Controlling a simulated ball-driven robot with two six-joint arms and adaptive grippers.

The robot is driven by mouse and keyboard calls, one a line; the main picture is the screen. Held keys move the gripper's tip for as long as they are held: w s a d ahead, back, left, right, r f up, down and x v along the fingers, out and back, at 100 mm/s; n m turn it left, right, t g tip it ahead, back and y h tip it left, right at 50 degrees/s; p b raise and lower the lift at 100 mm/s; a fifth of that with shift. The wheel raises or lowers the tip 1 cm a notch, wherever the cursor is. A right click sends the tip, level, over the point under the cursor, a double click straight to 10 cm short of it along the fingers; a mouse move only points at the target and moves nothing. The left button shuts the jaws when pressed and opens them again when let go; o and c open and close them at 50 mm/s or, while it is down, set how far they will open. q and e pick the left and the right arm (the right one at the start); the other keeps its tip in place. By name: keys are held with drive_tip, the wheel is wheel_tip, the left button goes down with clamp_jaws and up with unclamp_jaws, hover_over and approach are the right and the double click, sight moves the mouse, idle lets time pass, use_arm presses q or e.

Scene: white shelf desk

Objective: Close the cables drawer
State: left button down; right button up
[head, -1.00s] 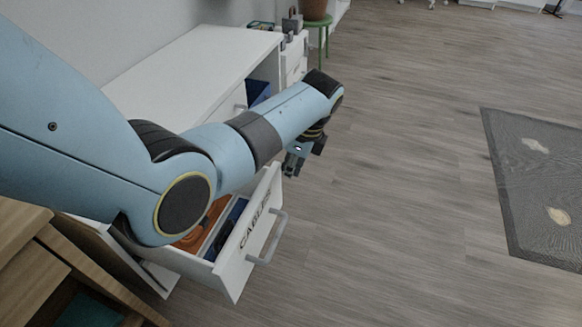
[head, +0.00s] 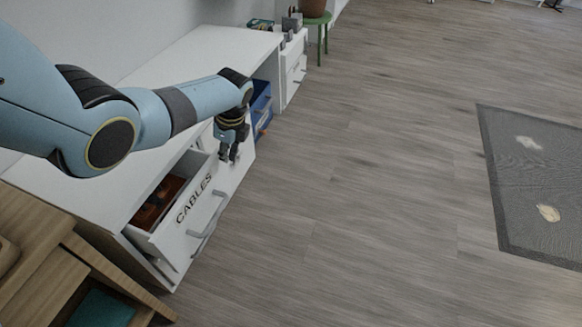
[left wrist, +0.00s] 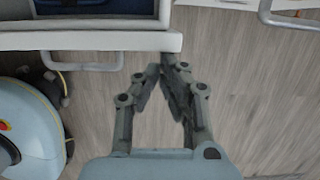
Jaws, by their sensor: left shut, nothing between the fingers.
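The cables drawer (head: 178,222) has a white front lettered CABLES and a grey bar handle (head: 209,214). It stands partly out of the white desk, with orange-brown contents showing inside. My left gripper (head: 229,158) is shut and empty, pointing down near the far end of the drawer front. In the left wrist view, my gripper's closed fingertips (left wrist: 167,70) are beside the right end of a white drawer front (left wrist: 100,41) with a grey handle (left wrist: 82,64). I cannot tell whether they touch it. My right gripper is not in view.
The white desk top (head: 205,55) lies behind my arm. A blue bin (head: 261,103) sits in the desk beyond the gripper. A wooden cabinet (head: 40,275) stands at the lower left. The wood floor to the right is clear up to a dark mat (head: 535,185).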

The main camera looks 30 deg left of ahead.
sight(214, 153)
use_arm(q)
drive_tip(key=shift+s+a, duration=0.25)
drive_tip(key=shift+a, duration=0.8)
drive_tip(key=shift+s+a, duration=0.25)
drive_tip(key=shift+a, duration=0.8)
drive_tip(key=shift+d, duration=0.1)
